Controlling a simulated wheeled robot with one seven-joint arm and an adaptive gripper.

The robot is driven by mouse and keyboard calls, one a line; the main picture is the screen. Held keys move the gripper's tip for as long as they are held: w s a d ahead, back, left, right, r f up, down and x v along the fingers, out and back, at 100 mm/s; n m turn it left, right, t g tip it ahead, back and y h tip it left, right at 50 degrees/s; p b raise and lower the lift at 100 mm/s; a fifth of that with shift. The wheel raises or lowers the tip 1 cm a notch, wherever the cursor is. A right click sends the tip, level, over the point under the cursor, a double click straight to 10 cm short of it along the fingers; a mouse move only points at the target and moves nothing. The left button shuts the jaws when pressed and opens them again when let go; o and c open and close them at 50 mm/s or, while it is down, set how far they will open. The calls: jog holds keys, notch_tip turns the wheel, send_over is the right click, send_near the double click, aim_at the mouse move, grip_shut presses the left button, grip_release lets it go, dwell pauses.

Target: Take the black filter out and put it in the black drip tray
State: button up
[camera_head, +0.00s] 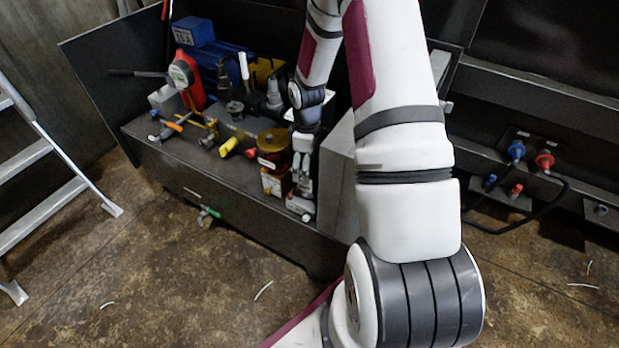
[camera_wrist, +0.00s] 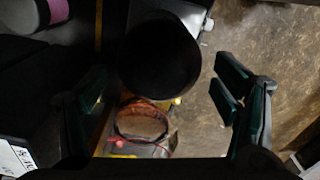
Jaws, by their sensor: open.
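A black round thing (camera_wrist: 160,55), which looks like the black filter, is in the wrist view, its dark end facing the camera. My gripper (camera_wrist: 161,88) is open, with one finger on each side of the picture. The filter shows between and beyond the fingers, and I see no finger closed on it. In the head view my gripper (camera_head: 303,183) hangs at the right of the machine top, beside an amber cylinder. I cannot pick out the black filter there. I cannot pick out the black drip tray for certain in either view.
The amber cylinder (camera_head: 273,147) stands close left of my gripper. Yellow-handled (camera_head: 229,146) and orange-handled (camera_head: 178,124) valves, a red gauge (camera_head: 186,79) and a blue motor (camera_head: 212,55) crowd the machine top. A grey panel (camera_head: 338,185) stands close right. A ladder (camera_head: 40,150) is at left.

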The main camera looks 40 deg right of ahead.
aim_at(315, 171)
jog(key=shift+s+d+f, duration=0.2)
jog(key=shift+s+f, duration=0.05)
jog(key=shift+s, duration=0.45)
jog(key=m, duration=0.5)
jog(key=shift+s+d+f, duration=0.1)
jog(key=shift+s+d, duration=0.15)
jog(key=m, duration=0.2)
jog(key=s+m, duration=0.1)
jog(key=m, duration=0.2)
jog(key=shift+s+a+m+b, duration=0.2)
jog(key=shift+a+m+b, duration=0.05)
jog(key=shift+m+b, duration=0.1)
jog(key=m, duration=0.3)
jog(key=shift+s+a+m, duration=0.1)
jog(key=shift+a+m, duration=0.1)
jog(key=shift+m, duration=0.85)
jog(key=w+m, duration=0.2)
jog(key=m, duration=0.1)
jog(key=w+m, duration=0.1)
jog(key=shift+d+r+m+b, duration=0.25)
jog(key=shift+d+m+b, duration=0.05)
jog(key=shift+m, duration=0.1)
jog(key=shift+w+r, duration=0.1)
jog(key=c, duration=1.3)
jog(key=n, duration=0.4)
jog(key=shift+w+b, duration=0.1)
jog(key=shift+b, duration=0.25)
jog(key=shift+a+n, duration=0.1)
jog(key=shift+n, duration=0.5)
